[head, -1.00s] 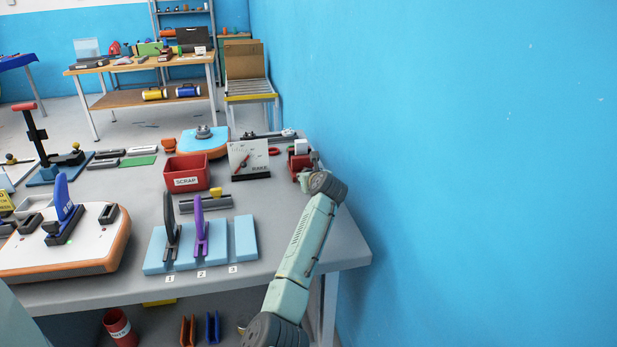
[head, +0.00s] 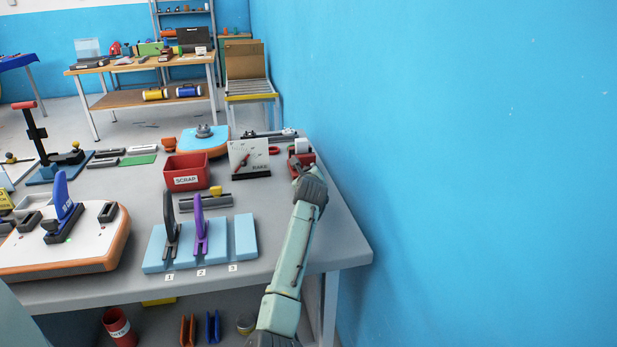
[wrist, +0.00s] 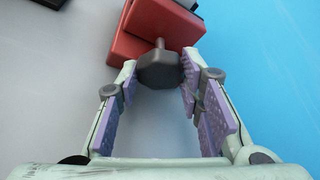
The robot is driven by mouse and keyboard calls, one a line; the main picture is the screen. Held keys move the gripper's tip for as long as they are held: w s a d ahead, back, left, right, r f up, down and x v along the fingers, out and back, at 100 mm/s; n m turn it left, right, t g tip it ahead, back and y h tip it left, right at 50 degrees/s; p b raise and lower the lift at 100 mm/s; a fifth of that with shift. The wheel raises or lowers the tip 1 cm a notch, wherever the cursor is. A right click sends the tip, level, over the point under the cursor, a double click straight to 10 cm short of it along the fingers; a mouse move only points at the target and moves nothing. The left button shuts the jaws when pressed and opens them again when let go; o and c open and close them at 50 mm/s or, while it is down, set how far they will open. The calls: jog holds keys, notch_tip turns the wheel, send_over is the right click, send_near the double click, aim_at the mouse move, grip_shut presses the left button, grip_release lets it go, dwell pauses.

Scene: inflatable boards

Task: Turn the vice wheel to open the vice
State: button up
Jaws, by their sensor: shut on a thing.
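The red vice (head: 306,157) stands at the right back part of the workbench, near the blue wall. Its red body (wrist: 150,22) also shows at the top of the wrist view. The dark grey, faceted vice wheel (wrist: 159,70) sits on a short shaft in front of the red body. My gripper (wrist: 160,76) is shut on the wheel, with one purple-padded finger on each side of it. In the head view my wrist and arm hide the wheel and most of the vice's front. The gap of the vice jaws cannot be made out.
Left of the vice stand a white gauge panel (head: 247,160) and a red scrap bin (head: 187,172). A blue slotted rack (head: 244,238) holds upright boards nearer the front. The blue wall (head: 450,150) rises close to the bench's right edge.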

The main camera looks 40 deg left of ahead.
dwell(0.4)
jog(key=o, duration=1.1)
jog(key=shift+o, duration=0.2)
jog(key=v, duration=1.2)
jog(key=shift+s, duration=0.1)
